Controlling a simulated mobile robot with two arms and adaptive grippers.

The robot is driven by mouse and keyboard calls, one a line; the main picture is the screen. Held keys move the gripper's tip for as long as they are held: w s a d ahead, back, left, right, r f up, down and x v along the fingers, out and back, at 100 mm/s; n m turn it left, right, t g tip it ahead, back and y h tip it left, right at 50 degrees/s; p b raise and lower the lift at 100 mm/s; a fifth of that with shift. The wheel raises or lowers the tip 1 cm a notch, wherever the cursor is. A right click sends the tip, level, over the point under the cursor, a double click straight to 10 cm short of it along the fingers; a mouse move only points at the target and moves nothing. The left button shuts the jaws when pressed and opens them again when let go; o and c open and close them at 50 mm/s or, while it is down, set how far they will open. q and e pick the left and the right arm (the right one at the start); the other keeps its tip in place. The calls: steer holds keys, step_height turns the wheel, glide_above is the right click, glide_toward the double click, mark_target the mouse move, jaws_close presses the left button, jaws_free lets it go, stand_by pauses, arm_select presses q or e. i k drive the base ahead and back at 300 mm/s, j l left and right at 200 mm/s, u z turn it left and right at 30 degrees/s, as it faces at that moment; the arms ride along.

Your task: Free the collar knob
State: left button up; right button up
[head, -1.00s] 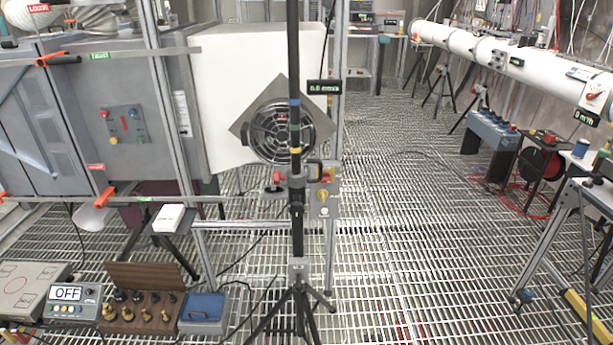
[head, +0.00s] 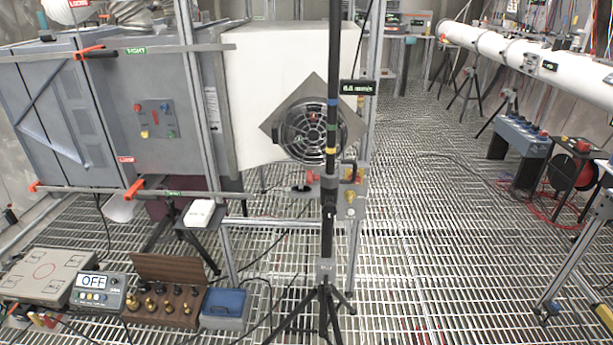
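A black pole (head: 328,225) stands upright on a black tripod (head: 325,305) in the middle of the head view. It carries blue, green and yellow bands. A dark collar (head: 328,184) sits around it below the yellow band. A red knob-like part (head: 311,178) shows just left of the collar; I cannot tell whether it belongs to the collar or to something behind. Neither of my grippers is in view.
A round fan grille (head: 308,132) on a grey plate and a small dark display (head: 357,87) are behind the pole. A grey cabinet (head: 150,90) with orange-handled bars stands left. Boxes, including an OFF meter (head: 98,291), lie front left. Open grating floor (head: 430,230) extends right.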

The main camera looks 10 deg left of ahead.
mark_target(312, 178)
steer(key=j+z, duration=0.2)
steer(key=j, duration=0.4)
steer(key=k+j+z, duration=0.2)
steer(key=j, duration=0.35)
steer(key=i+j, duration=0.4)
steer(key=j, duration=0.2)
steer(key=i+j+z, duration=0.1)
steer(key=j, duration=0.2)
steer(key=i, duration=0.05)
